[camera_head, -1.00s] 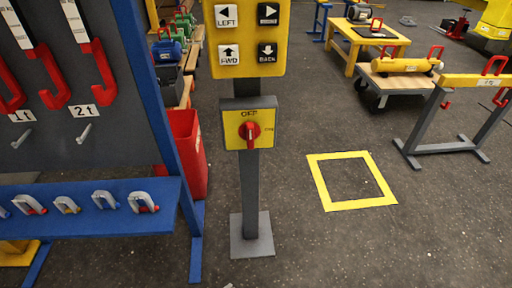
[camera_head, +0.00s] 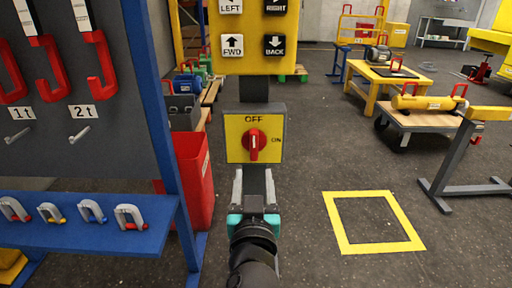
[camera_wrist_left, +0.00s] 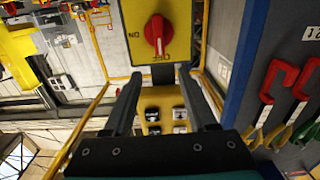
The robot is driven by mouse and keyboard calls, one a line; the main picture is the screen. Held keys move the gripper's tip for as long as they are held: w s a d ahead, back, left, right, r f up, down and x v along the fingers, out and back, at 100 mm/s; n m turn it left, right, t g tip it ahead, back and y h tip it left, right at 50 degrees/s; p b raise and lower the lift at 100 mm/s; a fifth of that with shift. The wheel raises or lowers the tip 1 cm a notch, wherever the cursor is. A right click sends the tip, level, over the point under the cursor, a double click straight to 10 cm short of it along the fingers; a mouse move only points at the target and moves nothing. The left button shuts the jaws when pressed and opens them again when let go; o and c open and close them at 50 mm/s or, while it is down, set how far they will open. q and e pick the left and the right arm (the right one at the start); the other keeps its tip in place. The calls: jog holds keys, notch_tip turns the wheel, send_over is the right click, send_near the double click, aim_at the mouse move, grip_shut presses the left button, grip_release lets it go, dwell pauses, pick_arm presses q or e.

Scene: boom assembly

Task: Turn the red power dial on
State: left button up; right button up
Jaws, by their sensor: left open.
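The red power dial (camera_head: 254,144) sits on a yellow plate (camera_head: 235,152) on the grey post, under the yellow button panel. OFF is printed above the dial and ON to its right. Its grip stands upright, in line with OFF. The dial also shows in the left wrist view (camera_wrist_left: 157,34), where the picture is upside down. My left gripper (camera_head: 254,178) points up at the post just below the plate. In the left wrist view its two fingers (camera_wrist_left: 159,78) are spread with nothing between them, and the dial lies beyond their tips. My right gripper is in neither view.
The yellow button panel (camera_head: 253,62) hangs above the dial. A blue-framed rack (camera_head: 160,140) with red hooks and shackles stands close on the left, a red bin (camera_head: 188,178) behind it. A yellow floor square (camera_head: 345,247) and open floor lie to the right.

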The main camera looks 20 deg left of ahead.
aim_at(254, 141)
pick_arm(q)
jog(key=b+x, duration=0.2)
jog(key=x, duration=1.2)
jog(key=shift+f+b, duration=0.15)
jog(key=shift+b, duration=0.25)
jog(key=shift+w+a, duration=0.1)
jog(key=shift+w, duration=0.3)
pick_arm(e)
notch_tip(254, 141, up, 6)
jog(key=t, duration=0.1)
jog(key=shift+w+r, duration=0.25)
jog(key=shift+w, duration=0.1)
pick_arm(q)
jog(key=shift+c, duration=0.2)
grip_shut()
